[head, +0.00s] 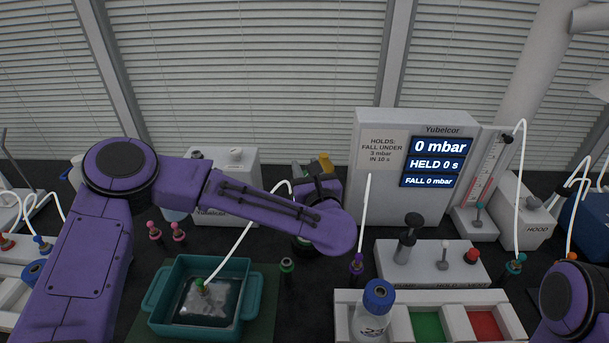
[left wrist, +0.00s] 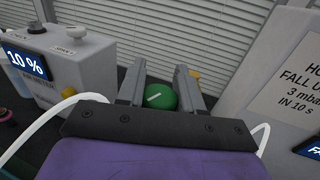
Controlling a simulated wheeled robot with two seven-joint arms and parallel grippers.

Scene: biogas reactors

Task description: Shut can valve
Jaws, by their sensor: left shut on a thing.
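A round green valve knob (left wrist: 162,97) with a white line across it sits between the two grey fingers of my left gripper (left wrist: 161,84) in the left wrist view. The fingers are shut on it, one on each side. The white line runs slanted in that view. In the head view my purple left forearm reaches across the middle and hides most of the gripper and the knob. What the knob is mounted on is mostly hidden. My right gripper is not in view; only a purple part of my right arm shows at the lower right.
A grey box with a display (head: 437,147) reading 0 mbar, held 0 s, stands just right of the gripper. A teal tub (head: 160,310), a blue-capped bottle (head: 371,322) and white hoses (head: 362,215) are in front.

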